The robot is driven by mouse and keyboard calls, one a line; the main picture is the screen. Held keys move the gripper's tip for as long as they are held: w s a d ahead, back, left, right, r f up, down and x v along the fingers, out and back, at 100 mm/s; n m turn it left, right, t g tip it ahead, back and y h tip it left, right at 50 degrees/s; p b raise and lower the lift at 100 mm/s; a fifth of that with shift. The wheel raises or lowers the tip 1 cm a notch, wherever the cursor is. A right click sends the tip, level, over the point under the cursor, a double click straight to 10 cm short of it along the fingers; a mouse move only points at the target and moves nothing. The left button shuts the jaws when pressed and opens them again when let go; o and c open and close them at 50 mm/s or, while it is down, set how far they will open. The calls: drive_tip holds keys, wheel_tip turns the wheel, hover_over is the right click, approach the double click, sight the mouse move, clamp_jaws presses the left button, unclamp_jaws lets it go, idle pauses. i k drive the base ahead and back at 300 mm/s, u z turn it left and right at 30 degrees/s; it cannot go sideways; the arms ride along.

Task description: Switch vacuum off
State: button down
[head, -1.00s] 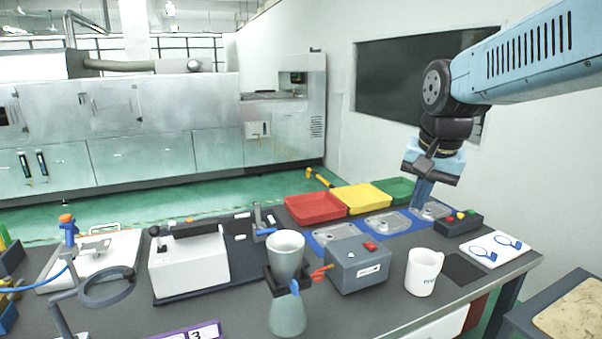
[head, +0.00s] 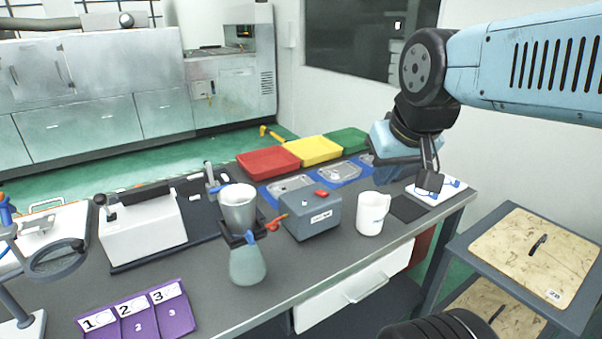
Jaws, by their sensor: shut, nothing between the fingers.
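A grey box (head: 311,217) stands mid-table, with a red switch (head: 321,193) and a small pale green button or lamp (head: 304,204) on top and an unreadable front label. It looks like the vacuum unit. Left of it, a greenish flask (head: 248,266) carries a grey cup (head: 238,209) and a red-handled valve (head: 277,222). My gripper (head: 394,160) is beyond and right of the grey box, over the table's far right, apart from the box. It is shut and empty; its fingertips are largely hidden by my wrist. The switch position cannot be read.
A white mug (head: 371,214) stands close right of the grey box. Red (head: 268,161), yellow (head: 315,151) and green (head: 346,140) trays line the back. A white press-like case (head: 143,231) and purple numbered cards (head: 139,314) are left. A side table (head: 535,255) stands right.

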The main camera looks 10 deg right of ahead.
sight(321, 193)
drive_tip(key=z, duration=1.6)
drive_tip(key=i, duration=0.1)
drive_tip(key=u, duration=3.05)
drive_tip(key=k, duration=0.95)
drive_tip(key=z, duration=1.25)
drive_tip(key=i, duration=1)
drive_tip(key=z, duration=0.05)
